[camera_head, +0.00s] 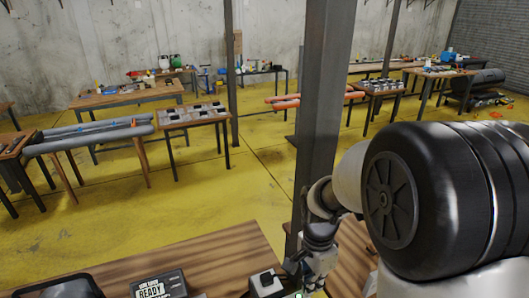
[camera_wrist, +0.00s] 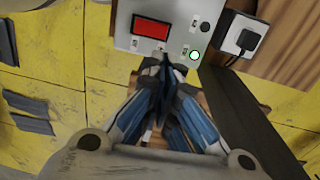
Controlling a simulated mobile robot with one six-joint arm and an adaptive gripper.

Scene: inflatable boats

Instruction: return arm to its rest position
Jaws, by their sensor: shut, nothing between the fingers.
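My gripper (camera_wrist: 166,72) shows in the wrist view with its blue-sided fingers drawn together and nothing between them. Its tips are at the lower edge of a pale control panel (camera_wrist: 180,12) in the picture; whether they touch it I cannot tell. The panel carries a red rectangular switch (camera_wrist: 152,28), a dark knob and a lit green lamp (camera_wrist: 195,56). In the head view my arm reaches down from the right. My gripper end is low in the picture, beside the post, and its fingertips are not clear there.
A grey steel post (camera_head: 322,110) stands close to my arm. A wooden table (camera_head: 215,258) in front bears a READY sign (camera_head: 155,290) and a white box with a black plug (camera_head: 265,284). Further tables with tools stand behind on yellow floor (camera_head: 225,190), which has open room.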

